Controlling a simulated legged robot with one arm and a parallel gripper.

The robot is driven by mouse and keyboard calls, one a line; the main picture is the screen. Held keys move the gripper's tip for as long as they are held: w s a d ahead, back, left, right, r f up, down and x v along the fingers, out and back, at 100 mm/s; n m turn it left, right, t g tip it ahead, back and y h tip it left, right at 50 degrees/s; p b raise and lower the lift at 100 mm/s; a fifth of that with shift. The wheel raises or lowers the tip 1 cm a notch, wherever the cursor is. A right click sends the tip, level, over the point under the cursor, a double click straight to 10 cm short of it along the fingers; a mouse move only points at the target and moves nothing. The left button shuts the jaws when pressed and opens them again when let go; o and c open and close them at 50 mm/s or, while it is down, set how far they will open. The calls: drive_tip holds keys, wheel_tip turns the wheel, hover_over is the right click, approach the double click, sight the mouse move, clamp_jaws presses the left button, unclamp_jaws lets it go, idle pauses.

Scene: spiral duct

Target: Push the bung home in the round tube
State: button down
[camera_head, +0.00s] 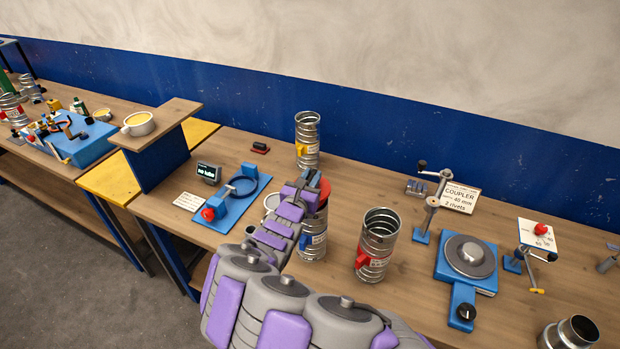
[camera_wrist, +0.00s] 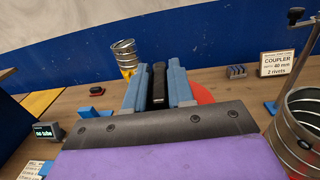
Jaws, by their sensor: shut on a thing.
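My gripper (camera_head: 316,180) is over the mouth of a spiral metal tube with a blue tag (camera_head: 313,246). In the wrist view its two blue fingers are shut on a black upright grip (camera_wrist: 159,84). A red disc, which looks like the bung (camera_head: 324,192), lies just under the fingers; its edge also shows right of them in the wrist view (camera_wrist: 204,93). The disc is at the blue-tagged tube's top; how far it sits in the mouth is hidden by my gripper. A yellow-tagged tube (camera_head: 307,135) stands behind, and an open red-tagged tube (camera_head: 376,248) stands to the right.
A blue fixture with a black ring (camera_head: 236,196) and a "no tube" display (camera_head: 208,173) stand left. A blue turntable device (camera_head: 467,262), a coupler sign (camera_head: 460,197) and a crank stand (camera_head: 527,258) are right. Bench behind the red-tagged tube is clear.

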drive_tip(key=shift+f+b, duration=0.75)
drive_tip(key=shift+f, duration=1.15)
drive_tip(key=c, duration=0.9)
unclamp_jaws()
drive_tip(key=shift+s, duration=0.1)
drive_tip(key=v, duration=1.7)
drive_tip(key=shift+a, duration=0.15)
